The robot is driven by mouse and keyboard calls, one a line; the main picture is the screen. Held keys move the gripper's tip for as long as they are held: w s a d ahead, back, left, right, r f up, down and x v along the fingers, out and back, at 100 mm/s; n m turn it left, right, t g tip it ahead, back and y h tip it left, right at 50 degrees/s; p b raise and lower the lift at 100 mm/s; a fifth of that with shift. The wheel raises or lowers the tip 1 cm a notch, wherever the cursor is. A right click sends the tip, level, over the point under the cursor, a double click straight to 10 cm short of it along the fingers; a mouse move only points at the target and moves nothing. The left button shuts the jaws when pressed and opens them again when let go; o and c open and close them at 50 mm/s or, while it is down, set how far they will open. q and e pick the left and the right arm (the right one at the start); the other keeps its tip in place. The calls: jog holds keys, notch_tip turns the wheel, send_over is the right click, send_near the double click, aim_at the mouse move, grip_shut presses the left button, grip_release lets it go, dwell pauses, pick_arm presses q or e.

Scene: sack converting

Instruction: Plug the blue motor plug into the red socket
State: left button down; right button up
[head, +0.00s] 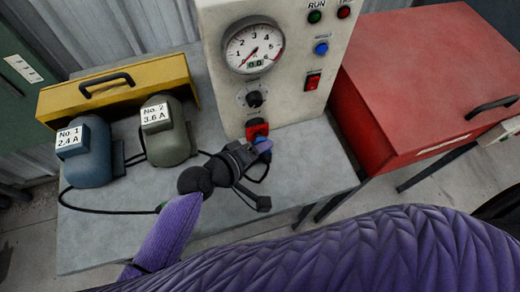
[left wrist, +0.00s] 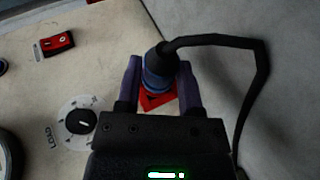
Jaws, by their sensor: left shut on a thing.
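The blue motor plug (head: 263,143) is held between the fingers of my left gripper (head: 258,150), right in front of the red socket (head: 256,128). The red socket is low on the front of the pale test panel. In the left wrist view the plug (left wrist: 158,78) sits between the purple fingers of the left gripper (left wrist: 158,82), with the red socket (left wrist: 156,102) showing just behind it. A black cable (left wrist: 250,45) bends away from the plug. I cannot tell whether the plug is seated or just short of the socket. My right gripper is not in view.
Blue motor No. 1 (head: 88,160) and grey-green motor No. 2 (head: 167,140) stand on the grey bench (head: 290,165) at left, before a yellow box (head: 120,88). A red cabinet (head: 430,80) stands at right.

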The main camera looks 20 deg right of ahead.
pick_arm(q)
jog(key=shift+w+b, duration=0.3)
jog(key=shift+w, duration=0.5)
jog(key=shift+c, duration=0.7)
grip_release()
jog(key=shift+a, duration=0.1)
